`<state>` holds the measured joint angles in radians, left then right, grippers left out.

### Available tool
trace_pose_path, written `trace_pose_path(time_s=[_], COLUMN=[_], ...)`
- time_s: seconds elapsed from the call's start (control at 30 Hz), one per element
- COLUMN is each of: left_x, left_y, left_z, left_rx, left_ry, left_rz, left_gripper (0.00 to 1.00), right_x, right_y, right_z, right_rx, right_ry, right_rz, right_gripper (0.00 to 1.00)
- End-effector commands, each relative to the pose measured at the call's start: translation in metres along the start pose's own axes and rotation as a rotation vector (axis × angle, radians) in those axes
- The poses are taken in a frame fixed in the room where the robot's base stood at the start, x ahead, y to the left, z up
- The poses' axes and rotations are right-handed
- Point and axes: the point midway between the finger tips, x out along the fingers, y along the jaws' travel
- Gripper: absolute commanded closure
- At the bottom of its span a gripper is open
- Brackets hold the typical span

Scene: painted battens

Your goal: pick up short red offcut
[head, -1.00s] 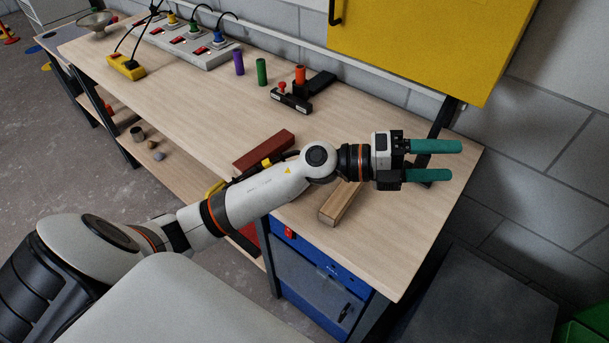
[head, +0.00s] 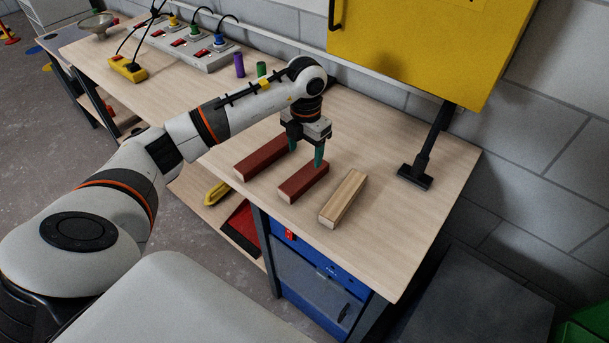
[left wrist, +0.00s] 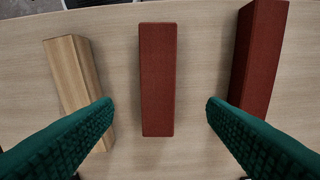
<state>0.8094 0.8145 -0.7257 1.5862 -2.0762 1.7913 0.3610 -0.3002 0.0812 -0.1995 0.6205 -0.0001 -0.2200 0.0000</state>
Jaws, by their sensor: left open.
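The short red offcut (head: 304,182) lies on the wooden bench between a longer red batten (head: 261,157) and a bare wood batten (head: 343,198). My left gripper (head: 306,157) points down above the short red offcut, open and empty. In the left wrist view the short red offcut (left wrist: 157,80) lies midway between the two green fingers (left wrist: 160,115), with a gap on each side. There the bare wood batten (left wrist: 80,85) is at the left finger and the longer red batten (left wrist: 257,60) is at the right finger. My right gripper is not in view.
The bench (head: 405,240) is clear to the right of the battens. A black stand (head: 416,175) rises near the yellow cabinet (head: 420,45). A power strip (head: 193,47) and purple (head: 239,65) and green (head: 262,69) cylinders stand towards the back.

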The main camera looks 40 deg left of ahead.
Motion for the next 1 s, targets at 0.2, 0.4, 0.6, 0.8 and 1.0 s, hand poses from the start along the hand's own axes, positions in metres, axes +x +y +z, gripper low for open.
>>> trace_pose_path(time_s=[0.2, 0.4, 0.6, 0.8, 1.0], left_x=[0.022, 0.042, 0.070, 0.075, 0.075], left_y=[0.001, 0.003, 0.003, 0.003, 0.003], left_z=[0.000, -0.004, -0.006, -0.006, -0.006], left_rx=[0.002, 0.001, 0.001, 0.002, 0.002], left_ry=[0.000, -0.004, -0.001, 0.001, 0.001], left_rz=[0.003, 0.005, 0.005, 0.003, 0.003], left_gripper=[0.34, 0.34, 0.34, 0.34, 0.52], right_x=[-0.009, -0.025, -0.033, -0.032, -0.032], right_y=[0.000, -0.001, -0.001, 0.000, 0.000], right_z=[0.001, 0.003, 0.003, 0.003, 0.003], right_rx=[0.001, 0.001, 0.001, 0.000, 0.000], right_ry=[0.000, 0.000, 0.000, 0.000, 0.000], right_rz=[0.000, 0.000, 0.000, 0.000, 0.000], right_gripper=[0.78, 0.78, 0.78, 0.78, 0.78])
